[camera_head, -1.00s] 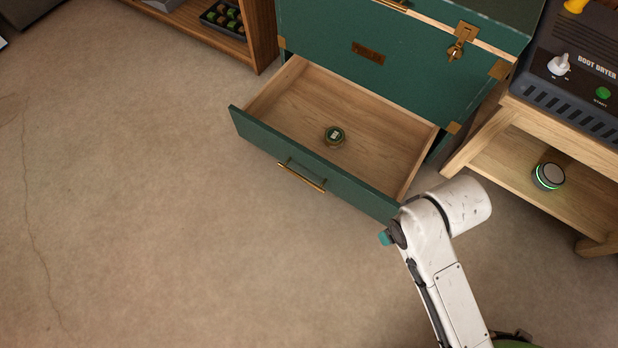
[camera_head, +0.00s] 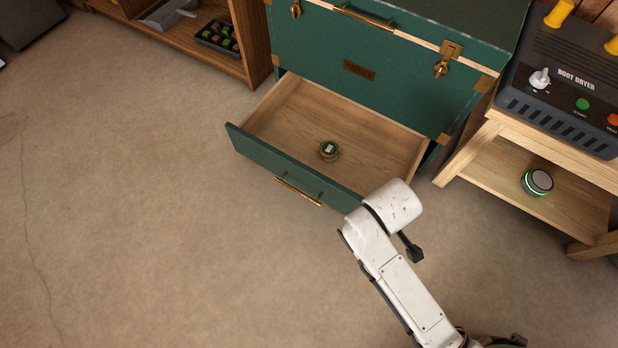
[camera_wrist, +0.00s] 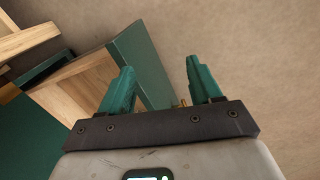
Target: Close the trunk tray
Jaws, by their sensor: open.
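The green trunk (camera_head: 385,75) has its wooden-lined tray (camera_head: 375,145) pulled well out at the bottom. The tray's green front panel (camera_head: 262,155) carries a brass bar handle (camera_head: 298,190). My arm overlaps the tray's right front corner in the head view, and my gripper is hidden there. In the wrist view my gripper (camera_wrist: 160,72) is open and empty, with two teal fingers. The front panel (camera_wrist: 143,62) shows behind and between them, with a bit of brass handle (camera_wrist: 183,102) near the right finger. Contact cannot be told.
A low wooden stand (camera_head: 470,150) with a boot dryer (camera_head: 560,90) is right of the trunk; a round device with a green ring (camera_head: 537,182) is on its shelf. A wooden shelf unit (camera_head: 248,45) stands left. The floor in front and left is clear.

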